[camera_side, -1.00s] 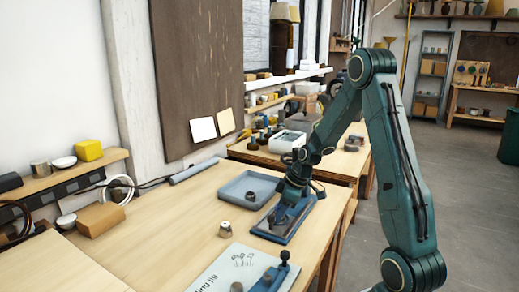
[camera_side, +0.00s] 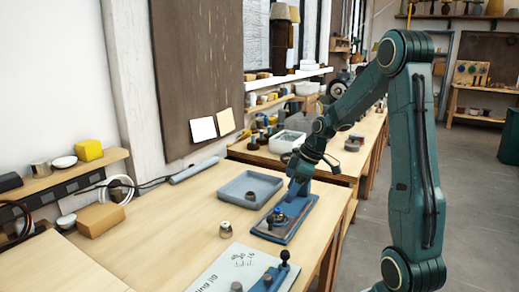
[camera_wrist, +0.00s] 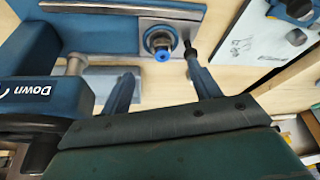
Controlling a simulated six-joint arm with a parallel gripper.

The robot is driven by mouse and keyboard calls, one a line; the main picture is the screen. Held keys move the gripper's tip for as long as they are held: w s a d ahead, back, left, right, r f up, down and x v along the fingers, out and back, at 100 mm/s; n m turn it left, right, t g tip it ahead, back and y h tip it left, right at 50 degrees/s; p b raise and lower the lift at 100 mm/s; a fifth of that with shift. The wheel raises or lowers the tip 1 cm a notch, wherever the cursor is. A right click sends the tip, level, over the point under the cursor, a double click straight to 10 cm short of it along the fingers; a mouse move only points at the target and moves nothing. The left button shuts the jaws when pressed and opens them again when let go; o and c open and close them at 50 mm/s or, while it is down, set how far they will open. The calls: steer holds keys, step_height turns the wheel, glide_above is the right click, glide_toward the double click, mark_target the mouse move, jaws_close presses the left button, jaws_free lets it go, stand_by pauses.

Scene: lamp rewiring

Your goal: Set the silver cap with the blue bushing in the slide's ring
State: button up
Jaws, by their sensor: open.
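The silver cap with the blue bushing (camera_wrist: 161,46) stands upright at the slide's ring on the slide (camera_side: 270,235). In the side view its blue top (camera_side: 278,211) shows as a small spot; the ring is mostly covered, so full seating is hard to tell. In the wrist view the slide's blue plate (camera_wrist: 95,33) carries a grey strip. My gripper (camera_wrist: 160,64) is open and empty, its fingers either side of the cap in the picture and clear of it. In the side view my gripper (camera_side: 302,170) is above the slide's far end.
A blue block marked "Down" (camera_wrist: 40,90) stands close at the left in the wrist view. A grey tray (camera_side: 262,178) with a small dark part lies behind the slide. Another small cap (camera_side: 225,229) stands on the bench. A printed sheet (camera_side: 222,268) lies in front.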

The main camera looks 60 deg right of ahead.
steer(key=shift+v, duration=2.55)
steer(key=shift+r, duration=0.1)
steer(key=w+a+v, duration=0.1)
steer(key=v, duration=0.7)
steer(key=shift+s+d+r, duration=0.15)
steer(key=shift+d+r, duration=0.25)
steer(key=shift+r, duration=0.1)
steer(key=shift+a, duration=0.1)
steer(key=s+a+r+m+h, duration=0.1)
steer(key=a+r+m, duration=0.1)
steer(key=a, duration=1.4)
steer(key=s+a+f+m+t, duration=0.1)
steer(key=s+a+f, duration=0.2)
steer(key=s+a, duration=0.5)
steer(key=shift+s+f+m, duration=0.2)
steer(key=shift+s+m, duration=0.2)
steer(key=shift+s, duration=0.4)
steer(key=shift+c, duration=0.2)
